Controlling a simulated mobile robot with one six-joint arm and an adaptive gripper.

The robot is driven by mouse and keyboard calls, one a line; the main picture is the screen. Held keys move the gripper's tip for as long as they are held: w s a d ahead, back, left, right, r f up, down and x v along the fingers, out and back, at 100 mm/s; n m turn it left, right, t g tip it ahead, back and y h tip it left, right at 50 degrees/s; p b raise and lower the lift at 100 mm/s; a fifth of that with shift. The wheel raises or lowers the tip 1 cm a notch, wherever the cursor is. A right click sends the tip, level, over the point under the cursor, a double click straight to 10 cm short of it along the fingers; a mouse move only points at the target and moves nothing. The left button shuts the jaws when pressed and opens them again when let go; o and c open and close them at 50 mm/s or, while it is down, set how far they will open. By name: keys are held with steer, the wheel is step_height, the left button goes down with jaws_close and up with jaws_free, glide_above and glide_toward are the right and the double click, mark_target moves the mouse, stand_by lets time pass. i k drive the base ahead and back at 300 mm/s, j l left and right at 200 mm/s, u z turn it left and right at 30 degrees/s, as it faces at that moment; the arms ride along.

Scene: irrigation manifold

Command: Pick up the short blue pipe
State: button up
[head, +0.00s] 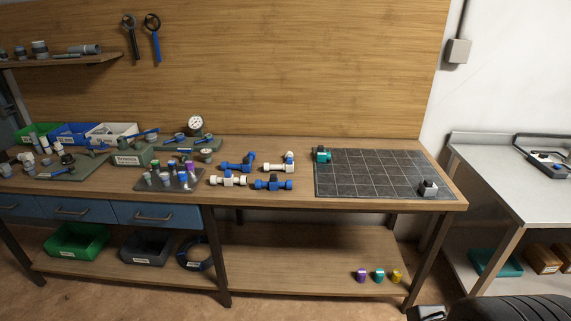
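Two blue pipe pieces lie near the middle of the workbench (330,204): one blue fitting (237,166) with a raised part, and a straight blue piece (272,185) with a dark middle, nearer the front edge. A thin blue bar (143,134) and other small blue parts lie among the grey parts at the left. I cannot tell which of these is the short blue pipe. My gripper is not clearly in view; only a dark part, probably of my own arm, shows at the bottom right corner.
White fittings (228,180) (280,167) lie beside the blue ones. A pressure gauge (195,124) stands behind. Coloured caps (379,275) sit on the lower shelf.

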mark_target(274, 184)
steer(key=i+j+u, duration=0.2)
steer(key=i, duration=0.45)
steer(key=i+j+u, duration=0.15)
steer(key=i+j, duration=0.2)
steer(key=i, duration=0.35)
steer(key=i+j+u, duration=0.2)
steer(key=i, duration=0.5)
steer(key=l, duration=0.1)
